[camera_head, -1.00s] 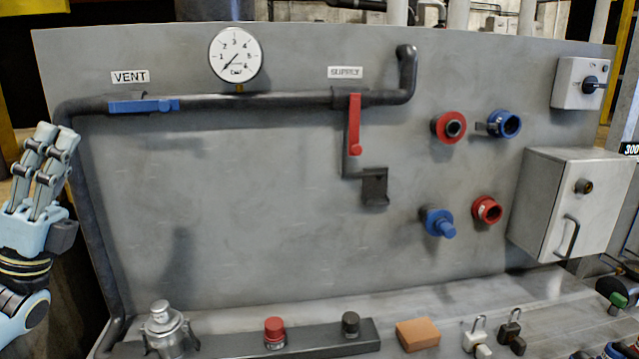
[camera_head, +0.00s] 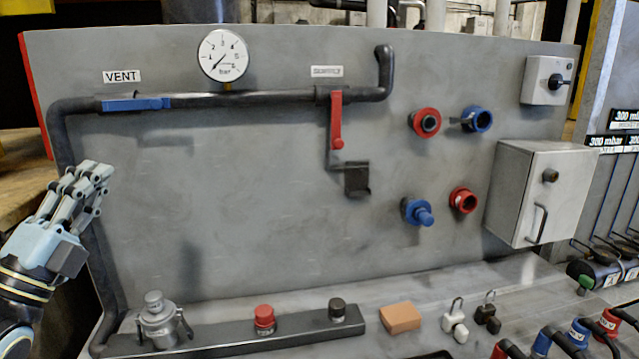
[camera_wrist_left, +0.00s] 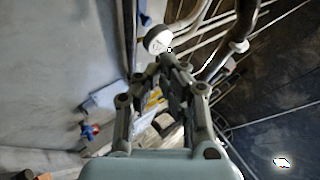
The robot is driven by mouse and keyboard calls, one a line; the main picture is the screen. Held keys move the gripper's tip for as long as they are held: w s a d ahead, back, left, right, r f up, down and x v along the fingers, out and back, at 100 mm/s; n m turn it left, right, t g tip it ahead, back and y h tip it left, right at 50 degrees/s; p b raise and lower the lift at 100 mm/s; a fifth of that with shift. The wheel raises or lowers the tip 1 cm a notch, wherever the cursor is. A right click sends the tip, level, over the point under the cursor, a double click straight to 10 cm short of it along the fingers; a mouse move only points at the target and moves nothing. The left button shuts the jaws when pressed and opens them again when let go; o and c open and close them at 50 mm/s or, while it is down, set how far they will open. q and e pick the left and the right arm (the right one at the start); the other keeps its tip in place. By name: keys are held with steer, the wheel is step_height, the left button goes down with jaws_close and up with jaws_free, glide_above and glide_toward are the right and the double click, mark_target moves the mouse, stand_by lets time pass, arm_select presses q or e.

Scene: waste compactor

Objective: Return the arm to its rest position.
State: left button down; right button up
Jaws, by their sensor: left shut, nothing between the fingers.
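My left gripper (camera_head: 88,180) is at the left edge of the head view, in front of the panel's left end and the dark pipe that runs down there. Its fingers point up and to the right. In the left wrist view its fingers (camera_wrist_left: 172,75) come together at the tips, shut with nothing between them. It is apart from the blue vent lever and from the objects on the ledge. My right gripper is in neither view.
The grey panel (camera_head: 270,190) carries a gauge (camera_head: 223,56), a blue vent lever (camera_head: 137,104), a red supply lever (camera_head: 337,120), several couplings and a grey box (camera_head: 540,190). On the ledge stand a metal canister (camera_head: 159,322), red cap (camera_head: 264,317), orange block (camera_head: 400,317) and padlocks (camera_head: 455,320).

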arm_select(q)
steer(key=s+d+f+n+g+y, duration=0.25)
steer(key=f+n+g, duration=0.25)
steer(key=f+n, duration=0.25)
steer(key=s+d+f+n+g+y, duration=0.1)
steer(key=s+f+n+g+y, duration=0.4)
steer(key=f, duration=0.3)
steer(key=s+d+f+n+g, duration=0.1)
steer(key=s+f+n+g, duration=0.35)
steer(key=s, duration=0.55)
steer(key=s+f+n+g, duration=0.3)
steer(key=s+n+g, duration=0.3)
steer(key=s, duration=0.5)
step_height(320, 180, down, 35)
steer(key=s+a+g+b, duration=0.2)
steer(key=b, duration=0.8)
steer(key=s+f+b, duration=0.4)
steer(key=s+f, duration=0.5)
steer(key=f, duration=0.3)
steer(key=s+a+f+b, duration=0.1)
steer(key=s+f+b, duration=0.3)
steer(key=s+f, duration=0.5)
step_height(320, 180, down, 4)
steer(key=shift+a+r+g+b, duration=0.2)
steer(key=shift+g+b, duration=0.1)
steer(key=shift+g, duration=0.15)
